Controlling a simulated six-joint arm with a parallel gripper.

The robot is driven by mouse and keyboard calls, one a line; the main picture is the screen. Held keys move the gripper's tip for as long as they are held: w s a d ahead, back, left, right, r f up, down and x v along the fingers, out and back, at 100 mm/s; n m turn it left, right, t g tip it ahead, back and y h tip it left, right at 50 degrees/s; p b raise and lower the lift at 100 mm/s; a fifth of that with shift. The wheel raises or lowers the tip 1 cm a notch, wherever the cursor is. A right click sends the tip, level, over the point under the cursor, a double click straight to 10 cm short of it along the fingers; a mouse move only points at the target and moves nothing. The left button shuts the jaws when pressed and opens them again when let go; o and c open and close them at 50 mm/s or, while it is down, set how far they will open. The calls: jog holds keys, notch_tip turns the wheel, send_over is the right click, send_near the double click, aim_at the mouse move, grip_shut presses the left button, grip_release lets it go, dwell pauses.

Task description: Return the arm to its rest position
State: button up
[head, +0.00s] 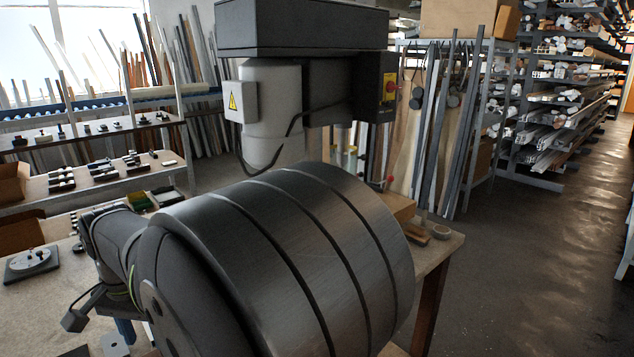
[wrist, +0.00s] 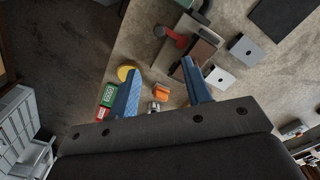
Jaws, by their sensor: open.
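My gripper (wrist: 160,66) shows in the wrist view with its two blue fingers spread apart, open and with nothing between the tips. It is above the tan bench top (wrist: 140,40). An orange block (wrist: 162,93) and small metal parts (wrist: 153,107) show between the fingers, on the bench below. In the head view my dark arm fills the lower middle and hides much of the bench; I cannot clearly make out the gripper there.
A machine with a yellow warning label (head: 233,102) stands behind my arm. The wrist view shows a red-handled tool (wrist: 172,36), grey plates (wrist: 246,50), a dark panel (wrist: 284,16) and a yellow disc (wrist: 125,73). Profile racks (head: 560,100) stand right, beyond open floor.

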notch_tip(320, 180, down, 16)
dwell(0.5)
notch_tip(320, 180, up, 17)
notch_tip(320, 180, down, 17)
jog(key=shift+f, duration=0.2)
jog(key=shift+w+d+r+n, duration=0.15)
jog(key=shift+w+r+n, duration=0.05)
jog(key=shift+n, duration=0.2)
jog(key=shift+w+d+n, duration=0.35)
jog(key=shift+w+n, duration=0.05)
jog(key=shift+n, duration=0.5)
